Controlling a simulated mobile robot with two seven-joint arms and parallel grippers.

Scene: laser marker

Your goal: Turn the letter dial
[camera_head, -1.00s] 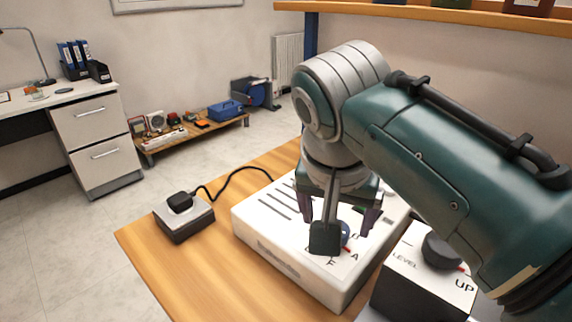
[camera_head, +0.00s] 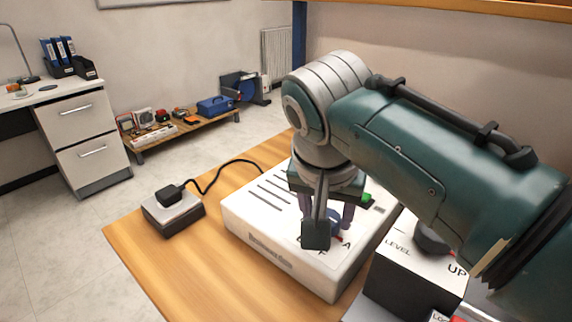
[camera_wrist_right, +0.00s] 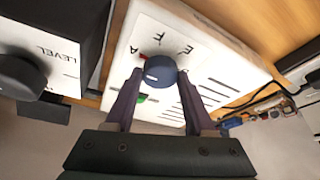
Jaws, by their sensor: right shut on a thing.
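The letter dial (camera_wrist_right: 160,72) is a dark blue round knob with a short white mark. It stands on a white machine box (camera_head: 245,232), among printed letters including E, F and A, with a red mark near A. My right gripper (camera_wrist_right: 160,85) has one finger on each side of the knob and is shut on it. In the head view the dial (camera_head: 334,217) is partly hidden behind a dark block on my right gripper (camera_head: 328,215). My left gripper is out of view.
A dark box with a white top marked LEVEL and UP (camera_head: 408,262) and a black knob stands close on the right. A small box with a black plug (camera_head: 173,214) and cable sits left of the machine. The wooden table (camera_head: 165,270) is clear at front left.

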